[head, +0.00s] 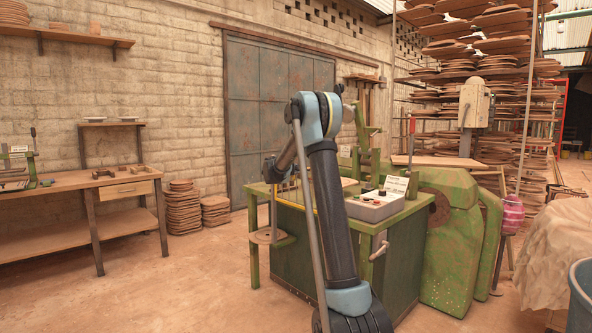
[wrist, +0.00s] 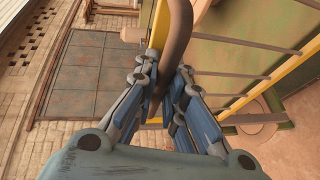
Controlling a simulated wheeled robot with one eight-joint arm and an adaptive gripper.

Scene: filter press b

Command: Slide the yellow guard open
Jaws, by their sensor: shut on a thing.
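The yellow guard (wrist: 268,88) is a yellow frame with thin grey bars, crossing the right half of the wrist view. A dark, curved handle (wrist: 178,38) runs down from the top of that view in front of the frame's yellow upright (wrist: 158,28). My gripper (wrist: 160,98) is shut on this handle, with blue-padded fingers on both sides of it. In the head view, a strip of the guard (head: 291,204) shows at the left front of the green press bench (head: 395,265); my arm hides much of it and the gripper's fingers.
A grey control box (head: 375,207) sits on the bench top, right of my arm. A round plate (head: 267,236) juts from the bench's left side. A workbench (head: 85,185) and stacked discs (head: 182,212) stand at the left. The floor between is clear.

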